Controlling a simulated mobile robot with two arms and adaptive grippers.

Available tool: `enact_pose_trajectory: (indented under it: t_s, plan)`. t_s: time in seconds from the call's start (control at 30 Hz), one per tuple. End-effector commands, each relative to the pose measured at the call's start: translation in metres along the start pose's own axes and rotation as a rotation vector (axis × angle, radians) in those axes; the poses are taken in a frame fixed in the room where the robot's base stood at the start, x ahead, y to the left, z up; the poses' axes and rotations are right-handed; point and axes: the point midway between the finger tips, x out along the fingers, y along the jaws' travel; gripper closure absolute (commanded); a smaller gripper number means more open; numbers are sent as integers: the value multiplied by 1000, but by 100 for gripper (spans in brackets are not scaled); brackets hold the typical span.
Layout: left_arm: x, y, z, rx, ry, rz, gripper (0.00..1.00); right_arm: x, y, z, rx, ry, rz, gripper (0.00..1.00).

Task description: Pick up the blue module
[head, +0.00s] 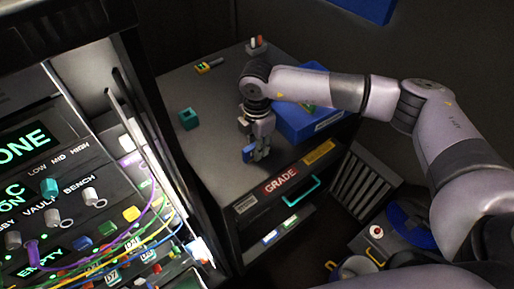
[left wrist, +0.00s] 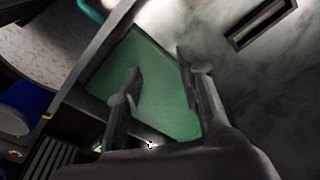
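The blue module (head: 248,154) is a small blue block on the dark cabinet top (head: 215,145), near its front edge. My right gripper (head: 259,155) points down at the cabinet top, right at the blue module. Its fingers partly cover the module, and I cannot tell whether they grip it or stand beside it. My left gripper (left wrist: 158,68) shows only in the left wrist view. Its two fingers are apart, with a flat green surface (left wrist: 160,95) behind them and nothing clearly held.
A teal cube (head: 189,119) sits to the left on the cabinet top, and a small yellow piece (head: 204,67) lies farther back. A blue bin (head: 318,125) stands right of the gripper. A panel with knobs and cables (head: 75,215) fills the left.

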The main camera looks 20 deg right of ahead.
Motion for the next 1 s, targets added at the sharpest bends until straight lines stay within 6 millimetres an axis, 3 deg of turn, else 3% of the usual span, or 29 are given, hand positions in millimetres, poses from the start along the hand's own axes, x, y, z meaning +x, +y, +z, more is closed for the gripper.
enact_pose_trajectory:
  t_s: [0.3,0.67,0.87,1.0]
  plan:
    - [0,1,0,1,0,1,65,0,0,0,0,0,0,100]
    - [-3,1,2,1,-4,2,65,-6,0,0,0,0,1,100]
    - [-26,1,0,1,-5,2,65,-43,1,0,0,0,4,100]
    - [-49,1,-2,1,-5,2,65,-84,1,0,0,0,4,100]
